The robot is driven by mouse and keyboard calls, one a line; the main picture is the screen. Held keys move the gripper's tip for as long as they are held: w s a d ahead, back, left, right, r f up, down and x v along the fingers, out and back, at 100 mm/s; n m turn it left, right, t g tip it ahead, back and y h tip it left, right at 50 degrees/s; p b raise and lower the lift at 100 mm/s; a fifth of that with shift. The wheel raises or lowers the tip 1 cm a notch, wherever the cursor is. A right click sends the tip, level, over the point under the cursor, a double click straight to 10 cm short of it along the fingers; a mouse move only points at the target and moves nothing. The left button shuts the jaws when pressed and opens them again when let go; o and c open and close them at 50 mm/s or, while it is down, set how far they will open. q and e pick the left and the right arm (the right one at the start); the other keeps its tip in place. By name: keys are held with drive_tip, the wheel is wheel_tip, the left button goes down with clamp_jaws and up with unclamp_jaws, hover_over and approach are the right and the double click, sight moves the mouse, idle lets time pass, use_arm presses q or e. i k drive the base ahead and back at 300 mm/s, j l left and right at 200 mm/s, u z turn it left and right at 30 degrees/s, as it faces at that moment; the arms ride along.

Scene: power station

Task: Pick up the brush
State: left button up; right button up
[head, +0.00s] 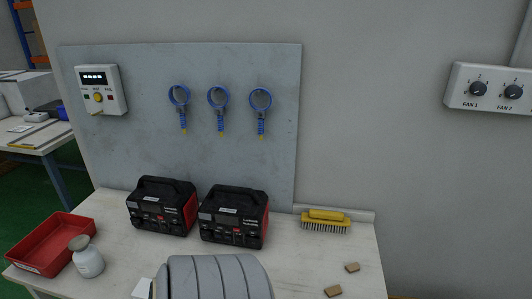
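The brush (326,222) has a yellow body and dark bristles. It lies bristles down at the back right of the white worktable (310,262), close to the wall. Nothing covers it. Neither of my grippers shows in the head view, so I cannot see whether either is open or shut.
Two black and red power units (162,206) (234,216) stand left of the brush. A red tray (52,243) and a white bottle (87,257) are at the left. A grey ribbed shape (215,279) fills the front. Small brown blocks (352,267) (333,291) lie in front of the brush.

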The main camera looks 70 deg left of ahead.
sight(331, 221)
drive_tip(key=u, duration=1.8)
